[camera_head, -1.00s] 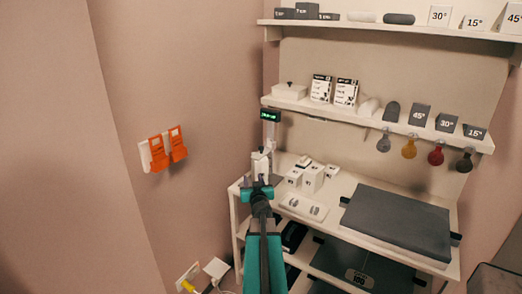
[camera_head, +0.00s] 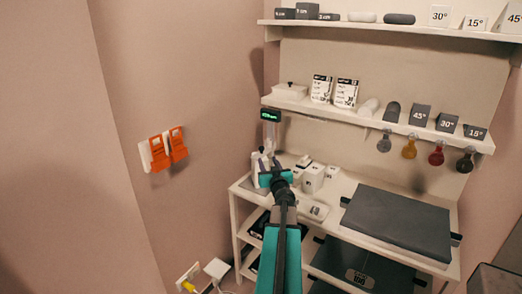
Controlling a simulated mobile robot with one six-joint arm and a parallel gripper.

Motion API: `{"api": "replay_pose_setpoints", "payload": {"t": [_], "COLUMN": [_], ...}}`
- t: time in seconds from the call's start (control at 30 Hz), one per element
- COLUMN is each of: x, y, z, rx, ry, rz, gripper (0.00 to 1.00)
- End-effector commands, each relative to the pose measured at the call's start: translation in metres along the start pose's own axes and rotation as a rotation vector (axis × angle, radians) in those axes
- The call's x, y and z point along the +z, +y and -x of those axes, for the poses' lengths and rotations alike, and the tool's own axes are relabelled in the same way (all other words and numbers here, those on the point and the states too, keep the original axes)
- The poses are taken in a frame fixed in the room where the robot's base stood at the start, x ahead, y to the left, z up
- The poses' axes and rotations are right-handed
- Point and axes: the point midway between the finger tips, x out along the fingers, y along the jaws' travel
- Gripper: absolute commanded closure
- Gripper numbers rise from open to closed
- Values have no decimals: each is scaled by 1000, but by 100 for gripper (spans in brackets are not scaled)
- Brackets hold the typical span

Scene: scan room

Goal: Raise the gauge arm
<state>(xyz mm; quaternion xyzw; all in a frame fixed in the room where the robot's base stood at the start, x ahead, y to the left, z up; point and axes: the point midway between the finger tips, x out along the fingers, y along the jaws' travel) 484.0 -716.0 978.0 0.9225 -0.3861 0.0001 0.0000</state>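Small white boxes (camera_head: 313,177) stand right of my gripper on the white table (camera_head: 343,183). A dark grey pad (camera_head: 398,220) lies further right.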

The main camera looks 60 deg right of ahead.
Motion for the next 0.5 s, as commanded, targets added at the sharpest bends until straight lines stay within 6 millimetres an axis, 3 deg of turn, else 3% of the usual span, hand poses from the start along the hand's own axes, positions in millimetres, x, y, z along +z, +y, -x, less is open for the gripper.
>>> {"api": "replay_pose_setpoints", "payload": {"t": [0.5], "x": [0], "y": [1], "z": [-41], "rx": [1], "ry": [0], "rz": [0], "gripper": [60]}}
